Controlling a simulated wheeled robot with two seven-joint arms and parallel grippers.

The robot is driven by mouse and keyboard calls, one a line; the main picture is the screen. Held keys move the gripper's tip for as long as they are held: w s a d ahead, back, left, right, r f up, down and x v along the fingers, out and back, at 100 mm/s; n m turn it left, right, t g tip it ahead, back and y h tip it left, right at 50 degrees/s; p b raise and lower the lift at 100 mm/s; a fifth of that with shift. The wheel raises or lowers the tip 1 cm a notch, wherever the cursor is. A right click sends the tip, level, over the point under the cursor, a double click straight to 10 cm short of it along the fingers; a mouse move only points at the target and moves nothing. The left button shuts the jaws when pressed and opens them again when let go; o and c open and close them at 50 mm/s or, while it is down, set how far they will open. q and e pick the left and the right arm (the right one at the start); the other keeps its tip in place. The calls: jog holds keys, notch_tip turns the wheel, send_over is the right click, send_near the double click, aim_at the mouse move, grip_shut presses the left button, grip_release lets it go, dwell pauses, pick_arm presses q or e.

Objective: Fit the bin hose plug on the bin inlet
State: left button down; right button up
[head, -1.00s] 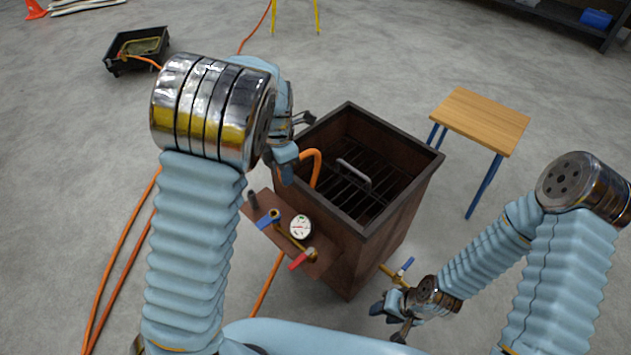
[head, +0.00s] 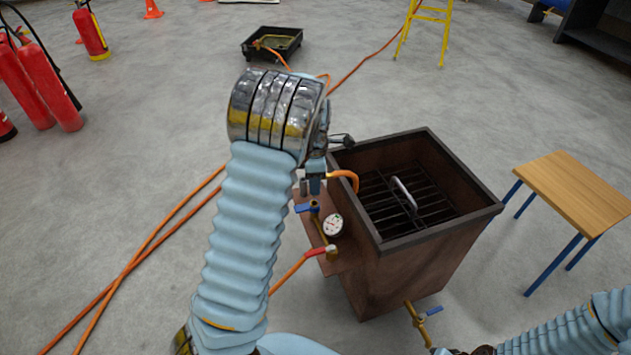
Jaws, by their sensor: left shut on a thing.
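The brown metal bin (head: 398,275) stands right of centre, with a grate and handle inside. A side panel (head: 343,262) on its left carries a gauge (head: 333,225), a blue-handled valve and a red-handled valve. A short grey upright stub (head: 303,187), perhaps the inlet, shows at the panel's far end. My left gripper (head: 316,178) is shut beside this stub, at the end of a short orange hose (head: 345,176) that arcs over the bin's rim. The plug is hidden in the fingers; I cannot tell whether it touches the stub. My right gripper is mostly cut off at the bottom edge.
A wooden table (head: 575,190) stands right of the bin. A brass tap (head: 421,320) sticks out at the bin's lower front. Orange hoses (head: 150,245) cross the floor at left. Red extinguishers (head: 45,85), a black tray (head: 272,45) and a yellow stand (head: 425,20) are farther off.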

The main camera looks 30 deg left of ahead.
pick_arm(q)
jog(key=shift+f+b, duration=0.4)
jog(key=shift+f, duration=0.25)
pick_arm(e)
jog(key=shift+d+f, duration=0.1)
jog(key=shift+f, duration=0.6)
pick_arm(q)
jog(key=shift+f, duration=0.25)
pick_arm(e)
jog(key=shift+r, duration=0.1)
pick_arm(q)
jog(key=shift+p, duration=0.5)
pick_arm(e)
jog(key=shift+r, duration=0.35)
pick_arm(q)
jog(key=shift+f, duration=0.2)
pick_arm(e)
jog(key=shift+f, duration=0.15)
pick_arm(q)
jog(key=shift+f+b, duration=0.65)
jog(key=shift+f, duration=0.35)
pick_arm(e)
jog(key=shift+f, duration=0.5)
pick_arm(q)
jog(key=shift+p, duration=0.3)
pick_arm(e)
jog(key=shift+r, duration=0.35)
